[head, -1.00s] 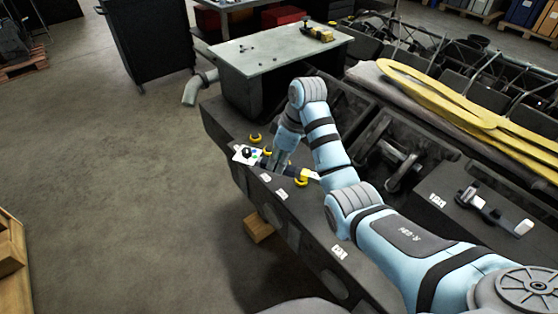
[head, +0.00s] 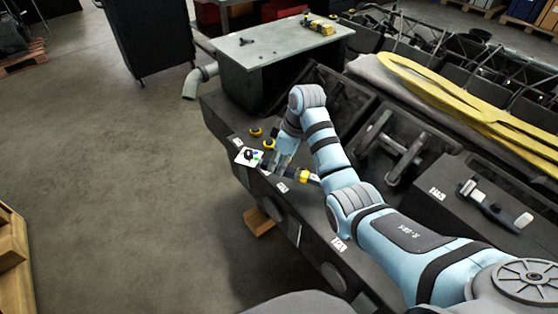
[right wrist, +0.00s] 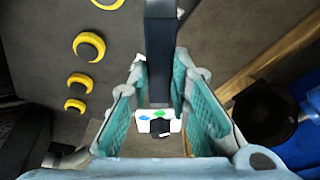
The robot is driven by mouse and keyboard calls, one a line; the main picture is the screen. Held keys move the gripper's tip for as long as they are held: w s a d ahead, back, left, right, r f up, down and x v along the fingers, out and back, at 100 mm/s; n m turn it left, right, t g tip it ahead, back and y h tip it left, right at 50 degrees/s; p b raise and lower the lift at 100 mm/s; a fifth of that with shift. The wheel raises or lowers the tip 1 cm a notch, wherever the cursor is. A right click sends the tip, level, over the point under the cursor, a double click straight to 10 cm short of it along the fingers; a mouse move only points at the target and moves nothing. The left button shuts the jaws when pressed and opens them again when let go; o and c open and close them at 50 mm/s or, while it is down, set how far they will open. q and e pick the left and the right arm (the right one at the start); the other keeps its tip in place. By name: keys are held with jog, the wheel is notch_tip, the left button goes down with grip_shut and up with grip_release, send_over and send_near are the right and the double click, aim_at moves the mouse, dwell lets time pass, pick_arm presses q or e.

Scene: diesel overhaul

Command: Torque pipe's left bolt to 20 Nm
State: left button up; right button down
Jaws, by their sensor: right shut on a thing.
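My right gripper (head: 282,160) is over the near edge of the dark engine block (head: 225,115). In the right wrist view its teal-padded fingers (right wrist: 160,100) are shut on a dark bar-shaped tool (right wrist: 161,45). One end of the tool is white with green, blue and black marks (right wrist: 158,121), and that end also shows in the head view (head: 248,156). Several yellow-ringed bolts (right wrist: 89,46) stand in a row beside the tool, apart from it. A grey bent pipe (head: 196,82) sticks out at the block's far end. My left gripper is not in view.
A grey-topped bench (head: 262,48) with small parts stands behind the block. A similar hand tool (head: 492,206) lies on the block at right. Yellow straps (head: 440,95) lie on a cover. A wooden block (head: 258,221) is under the near edge.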

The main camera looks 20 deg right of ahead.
jog(key=shift+w+d+r, duration=0.2)
jog(key=shift+w, duration=0.05)
jog(key=shift+w+d, duration=0.1)
jog(key=shift+w+d, duration=0.25)
jog(key=shift+d, duration=0.05)
dwell(0.5)
jog(key=shift+w+d+m, duration=0.3)
jog(key=shift+d+m, duration=0.05)
jog(key=shift+m, duration=0.15)
jog(key=shift+d, duration=0.1)
jog(key=shift+w+d+m, duration=0.25)
jog(key=shift+m, duration=0.05)
jog(key=shift+d, duration=0.1)
